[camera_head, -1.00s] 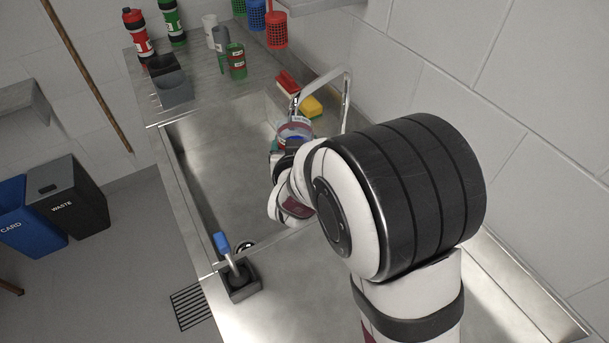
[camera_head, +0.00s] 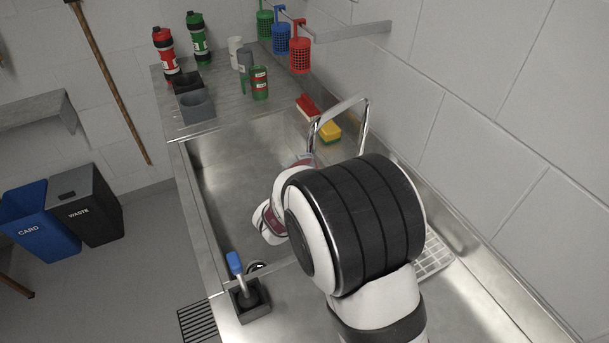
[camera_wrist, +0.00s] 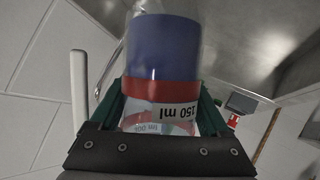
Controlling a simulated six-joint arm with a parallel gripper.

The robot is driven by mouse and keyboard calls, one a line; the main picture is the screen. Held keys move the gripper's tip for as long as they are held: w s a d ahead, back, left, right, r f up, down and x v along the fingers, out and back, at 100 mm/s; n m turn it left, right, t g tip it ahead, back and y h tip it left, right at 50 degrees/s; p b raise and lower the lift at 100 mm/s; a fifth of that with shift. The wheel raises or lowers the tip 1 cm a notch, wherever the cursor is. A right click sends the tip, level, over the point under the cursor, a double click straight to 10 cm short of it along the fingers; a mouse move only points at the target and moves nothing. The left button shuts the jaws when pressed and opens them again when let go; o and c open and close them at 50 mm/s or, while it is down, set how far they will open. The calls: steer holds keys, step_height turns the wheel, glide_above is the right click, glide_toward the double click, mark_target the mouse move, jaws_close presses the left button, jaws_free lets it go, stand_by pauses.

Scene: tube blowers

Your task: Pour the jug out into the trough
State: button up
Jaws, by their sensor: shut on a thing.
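My gripper (camera_wrist: 160,110) has its green fingers closed on both sides of a clear jug in the wrist view. The jug (camera_wrist: 165,93) has a red band, a white label reading 150 ml that appears upside down, and a blue part above the band in the picture. I cannot tell whether the blue is liquid. In the head view my arm covers the gripper and most or all of the jug. The steel trough (camera_head: 232,185) is the sunken basin left of my arm; my wrist is over its right side.
A tap (camera_head: 364,118) arches at the trough's right edge beside a yellow sponge (camera_head: 329,132) and a red brush (camera_head: 307,108). A blue-handled tool (camera_head: 237,268) stands in a dark holder at the near edge. Bottles, cups and grey bins stand on the far drainer.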

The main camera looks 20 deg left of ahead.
steer(key=shift+s+d+f+n+g+h, duration=0.15)
steer(key=shift+d+n+h, duration=0.1)
steer(key=shift+n+h, duration=0.35)
steer(key=shift+w+d+f+n+g+h, duration=0.1)
steer(key=shift+d+n+g+h, duration=0.1)
steer(key=shift+n+h, duration=0.4)
steer(key=shift+d+f+n+h, duration=0.1)
steer(key=shift+f+n+h, duration=0.35)
steer(key=shift+n+h, duration=0.4)
steer(key=shift+f+n+h, duration=0.75)
steer(key=shift+n+h, duration=0.2)
steer(key=shift+h, duration=0.2)
steer(key=shift+a+f+n+h, duration=0.2)
steer(key=shift+f+n+h, duration=0.15)
steer(key=shift+n+h, duration=0.2)
steer(key=shift+a+r+n+t+h, duration=0.25)
steer(key=shift+r+n+h, duration=0.3)
steer(key=shift+n, duration=0.1)
steer(key=shift+a+r+n+t+h, duration=0.25)
steer(key=shift+r+n+h, duration=0.15)
steer(key=shift+n+h, duration=0.15)
steer(key=shift+n+t+h, duration=0.35)
steer(key=shift+n, duration=0.5)
